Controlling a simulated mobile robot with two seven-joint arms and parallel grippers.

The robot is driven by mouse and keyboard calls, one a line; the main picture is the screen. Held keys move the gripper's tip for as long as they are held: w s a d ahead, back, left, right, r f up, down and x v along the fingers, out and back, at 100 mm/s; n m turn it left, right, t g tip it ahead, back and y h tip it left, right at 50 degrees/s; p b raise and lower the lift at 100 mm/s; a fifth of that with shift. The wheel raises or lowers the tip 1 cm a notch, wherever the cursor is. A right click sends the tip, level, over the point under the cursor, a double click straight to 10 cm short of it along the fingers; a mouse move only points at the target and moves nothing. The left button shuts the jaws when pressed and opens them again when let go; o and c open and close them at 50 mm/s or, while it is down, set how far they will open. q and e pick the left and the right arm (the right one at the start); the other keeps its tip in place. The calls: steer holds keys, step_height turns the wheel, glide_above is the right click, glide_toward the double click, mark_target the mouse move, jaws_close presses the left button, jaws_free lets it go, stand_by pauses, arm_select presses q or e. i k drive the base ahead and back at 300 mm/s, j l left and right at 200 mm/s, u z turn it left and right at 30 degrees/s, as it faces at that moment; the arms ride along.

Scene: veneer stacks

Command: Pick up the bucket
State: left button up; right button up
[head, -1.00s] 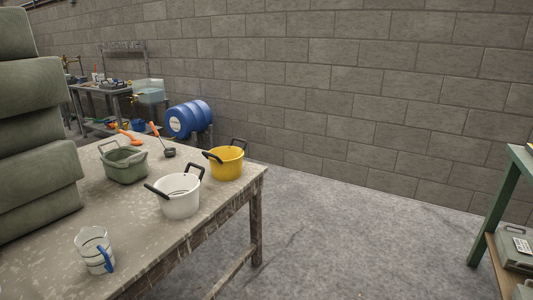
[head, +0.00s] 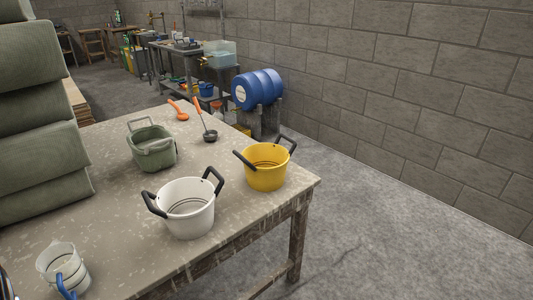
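Several bucket-like vessels stand upright on the worn table. A white bucket (head: 187,210) with two black handles is near the table's middle front edge. A yellow bucket (head: 266,172) with two black handles stands near the right corner. A grey-green rectangular tub (head: 152,149) with loop handles is behind the white bucket. The frames do not show which one the task means. Neither of my grippers can be made out in the head view.
Grey-green stacked blocks (head: 38,150) rise at left. The floor at right is clear.

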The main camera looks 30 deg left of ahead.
mark_target(265, 164)
steer(key=i+u, duration=0.25)
steer(key=u, duration=0.15)
steer(key=i+u, duration=0.2)
steer(key=u, duration=0.25)
steer(key=i+l+u, duration=0.2)
steer(key=u, duration=0.2)
